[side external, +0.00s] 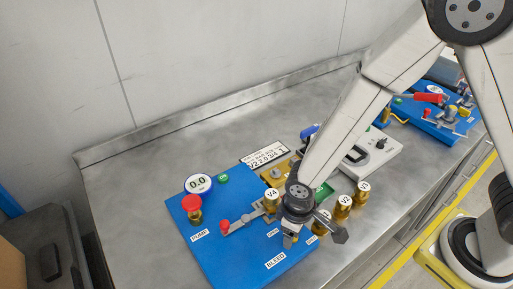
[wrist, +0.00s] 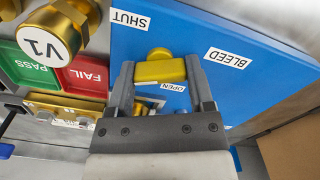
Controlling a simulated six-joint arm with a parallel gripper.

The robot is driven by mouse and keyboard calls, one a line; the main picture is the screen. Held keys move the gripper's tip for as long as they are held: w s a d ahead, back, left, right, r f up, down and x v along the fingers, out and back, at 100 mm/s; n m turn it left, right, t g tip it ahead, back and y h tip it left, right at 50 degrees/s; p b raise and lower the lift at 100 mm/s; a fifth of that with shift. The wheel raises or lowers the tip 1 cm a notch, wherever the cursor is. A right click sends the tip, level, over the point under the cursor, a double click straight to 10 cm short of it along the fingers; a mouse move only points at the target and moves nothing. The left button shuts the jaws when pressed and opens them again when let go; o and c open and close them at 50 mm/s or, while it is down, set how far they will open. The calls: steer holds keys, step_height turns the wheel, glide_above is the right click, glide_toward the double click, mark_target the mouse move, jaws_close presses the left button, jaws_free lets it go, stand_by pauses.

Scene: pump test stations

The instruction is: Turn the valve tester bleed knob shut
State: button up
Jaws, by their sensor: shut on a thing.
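The yellow bleed knob (wrist: 160,71) sits on the blue panel (wrist: 275,72) in the wrist view. My gripper (wrist: 160,64) has a finger at each end of the knob's bar and is shut on it. The bar lies nearly level in that picture. The SHUT label (wrist: 131,20) is up and left of the knob, the OPEN label (wrist: 172,87) just below it, and the BLEED label (wrist: 228,58) to its right. In the side view my gripper (side external: 291,236) is low over the front right of the blue panel (side external: 220,262) and mostly hides the knob.
A red-topped pump knob (side external: 192,204), a gauge (side external: 199,184) and a red-tipped lever (side external: 226,226) stand on the panel's left. Brass valves (side external: 343,204) stand close right of my gripper. A grey device (side external: 375,150) and another blue station (side external: 440,115) are farther right. The bench's back left is clear.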

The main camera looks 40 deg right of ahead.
steer(key=m, duration=0.4)
steer(key=shift+s+m, duration=0.1)
steer(key=shift+m, duration=0.3)
steer(key=o, duration=1.2)
steer(key=shift+o, duration=0.2)
steer(key=shift+r, duration=0.15)
steer(key=shift+r, duration=3.75)
steer(key=shift+d, duration=0.1)
steer(key=d+r+t, duration=0.1)
steer(key=d+r, duration=0.1)
steer(key=d, duration=0.7)
steer(key=d+r+t, duration=0.1)
steer(key=d+r, duration=0.1)
steer(key=d, duration=0.7)
steer(key=shift+r+t, duration=0.3)
steer(key=shift+r, duration=0.05)
